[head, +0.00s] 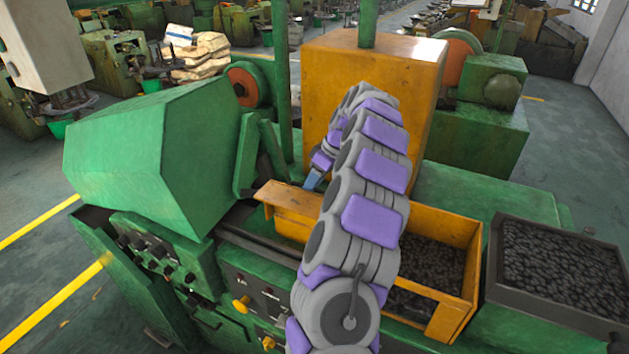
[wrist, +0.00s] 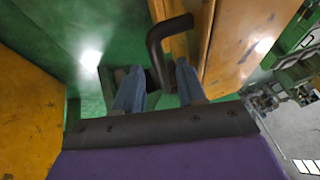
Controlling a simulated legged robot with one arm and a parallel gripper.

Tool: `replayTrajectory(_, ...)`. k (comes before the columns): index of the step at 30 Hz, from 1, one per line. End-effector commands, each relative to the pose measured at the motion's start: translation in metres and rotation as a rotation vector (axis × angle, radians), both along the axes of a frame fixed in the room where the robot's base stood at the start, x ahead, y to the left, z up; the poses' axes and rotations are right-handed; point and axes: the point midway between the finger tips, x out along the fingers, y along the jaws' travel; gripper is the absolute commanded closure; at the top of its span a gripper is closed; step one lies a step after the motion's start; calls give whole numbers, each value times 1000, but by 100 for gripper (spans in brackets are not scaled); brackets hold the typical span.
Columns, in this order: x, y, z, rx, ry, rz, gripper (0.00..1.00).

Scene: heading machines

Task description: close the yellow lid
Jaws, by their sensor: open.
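The yellow lid (head: 345,75) is a large box-like cover standing raised behind the yellow bin (head: 462,285) in the head view. In the wrist view a yellow panel (wrist: 240,40), which looks like part of the lid, fills the upper right. A bent black handle (wrist: 165,40) sits in front of it. My gripper (wrist: 158,82) is open, and the lower part of the handle shows between its two blue-grey fingers. I cannot tell whether they touch it. In the head view my gripper (head: 314,180) is mostly hidden behind my arm, in front of the lid.
The green machine hood (head: 130,150) stands at left, with a control panel (head: 255,290) below it. The bin holds dark small parts. A grey tray (head: 560,260) of dark parts is at right. A green post (head: 281,90) rises beside the lid.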

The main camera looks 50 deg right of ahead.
Motion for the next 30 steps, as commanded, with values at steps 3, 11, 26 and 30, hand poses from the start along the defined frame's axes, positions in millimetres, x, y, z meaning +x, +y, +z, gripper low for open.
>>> replayTrajectory(3, 0, 0, 0, -1, 0, 0, 62)
replayTrajectory(11, 0, 0, 0, -1, -1, -1, 87)
replayTrajectory(26, 0, -1, 1, -1, -1, -1, 100)
replayTrajectory(30, 0, -1, 1, -2, -1, -1, 100)
